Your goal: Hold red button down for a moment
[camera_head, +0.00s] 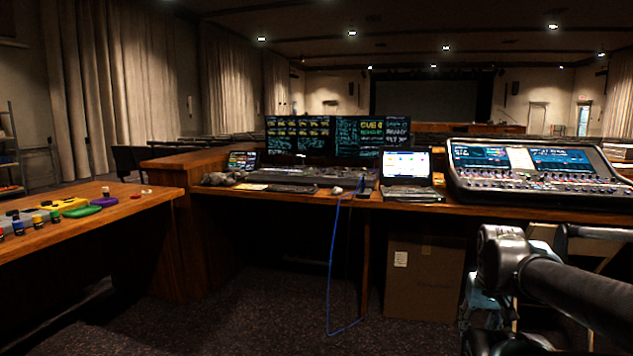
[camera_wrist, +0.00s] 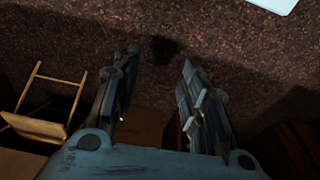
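On the wooden desk at the left of the head view lie several small coloured buttons in a row. A red one (camera_head: 2,233) shows at the picture's left edge, partly cut off. A blue one (camera_head: 18,228) is beside it, and others with yellow sides follow to the right. My gripper (camera_wrist: 160,60) is open in the wrist view, its two fingers apart with nothing between them. It is over the carpeted floor, far from the buttons. In the head view my arm is at the lower right, and I cannot make out the fingers there.
A yellow object (camera_head: 64,204), a green one (camera_head: 82,211) and a purple one (camera_head: 105,201) lie on the left desk. A mixing console (camera_head: 540,185) and screens (camera_head: 385,132) stand on the far desk. A blue cable (camera_head: 331,265) hangs down. A wooden chair (camera_wrist: 40,125) stands below my gripper.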

